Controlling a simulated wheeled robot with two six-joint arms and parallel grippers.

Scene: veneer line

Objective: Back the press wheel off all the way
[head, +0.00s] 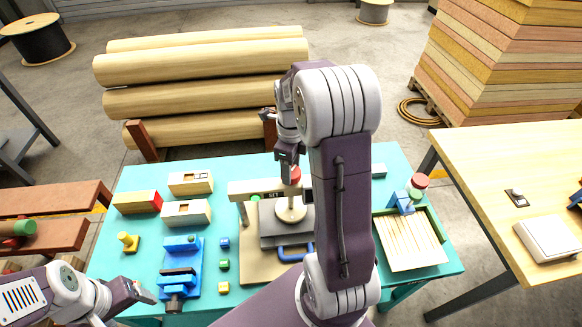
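The press (250,265) stands on the teal table, with a pale crossbeam (245,189) on upright posts. A red part (294,177), perhaps the press wheel or its knob, shows at the top of the crossbeam; the rest is hidden. Below the beam are a round pale disc (290,211) and a dark grey plate (275,232). My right gripper (289,166) points down directly over the red part, at or close to it; contact and finger opening are unclear. My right arm covers the press's right side. My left gripper (148,294) is low at the left, away from the press.
A blue vise-like tool (181,265), wooden boxes (187,212) and small coloured blocks (224,264) lie left of the press. A green tray (436,225) with pale strips lies right. Logs (205,100) lie behind. Another table (500,170) stands at the right.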

